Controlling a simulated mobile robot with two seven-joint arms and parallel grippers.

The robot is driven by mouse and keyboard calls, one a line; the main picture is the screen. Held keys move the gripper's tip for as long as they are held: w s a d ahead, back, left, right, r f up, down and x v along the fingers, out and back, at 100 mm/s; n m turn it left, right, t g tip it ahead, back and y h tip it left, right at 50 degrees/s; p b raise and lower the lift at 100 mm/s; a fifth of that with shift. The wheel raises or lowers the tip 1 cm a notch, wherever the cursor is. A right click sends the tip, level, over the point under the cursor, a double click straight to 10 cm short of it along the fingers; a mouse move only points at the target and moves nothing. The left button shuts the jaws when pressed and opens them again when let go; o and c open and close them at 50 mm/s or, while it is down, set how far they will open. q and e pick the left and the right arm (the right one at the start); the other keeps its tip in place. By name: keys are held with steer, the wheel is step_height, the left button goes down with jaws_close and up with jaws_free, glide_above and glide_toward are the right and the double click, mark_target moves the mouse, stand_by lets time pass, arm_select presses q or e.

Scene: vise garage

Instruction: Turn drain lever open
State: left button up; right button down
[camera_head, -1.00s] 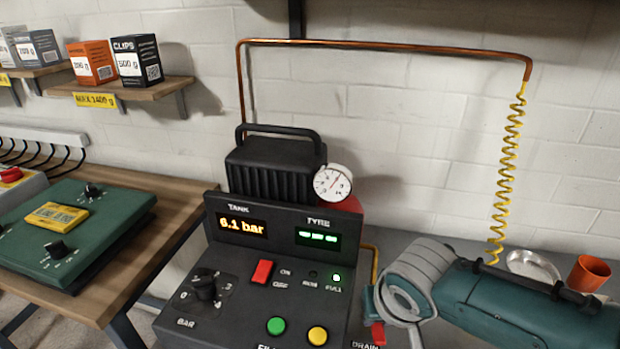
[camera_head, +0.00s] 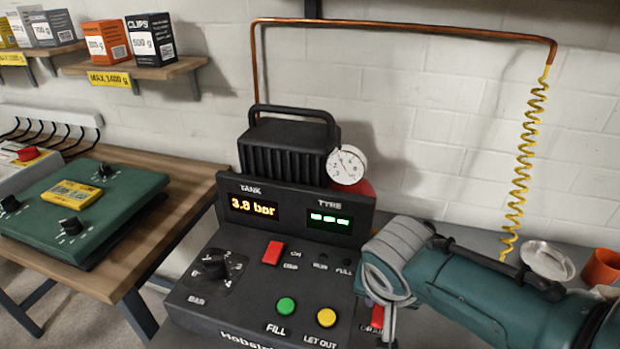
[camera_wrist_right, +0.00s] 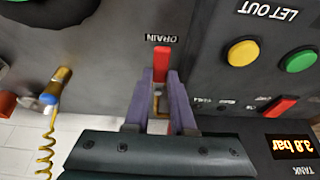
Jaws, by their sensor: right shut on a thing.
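The red drain lever (camera_wrist_right: 160,62) sits below the DRAIN label on the dark compressor panel, in line with my wrist in the right wrist view. My right gripper (camera_wrist_right: 161,88) has its two purple fingers on either side of the lever and is shut on it. In the head view a small part of the red lever (camera_head: 377,316) shows beside my right arm, which hides most of it and the fingers. The tank display (camera_head: 254,208) reads 3.8 bar. My left gripper is out of view.
The panel holds a red switch (camera_head: 272,252), a green button (camera_head: 286,306), a yellow button (camera_head: 326,317) and a black knob (camera_head: 213,266). A coiled yellow hose (camera_head: 523,160) hangs behind my right arm. An orange cup (camera_head: 602,267) stands at the right.

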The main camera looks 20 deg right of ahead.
steer(key=c, duration=0.7)
jaws_free()
steer(key=shift+c, duration=0.2)
steer(key=shift+r, duration=0.1)
steer(key=shift+a+r+p, duration=0.1)
steer(key=shift+r+p, duration=0.25)
steer(key=shift+p, duration=0.05)
steer(key=p+v, duration=0.4)
steer(key=v, duration=0.5)
steer(key=shift+s+a, duration=0.1)
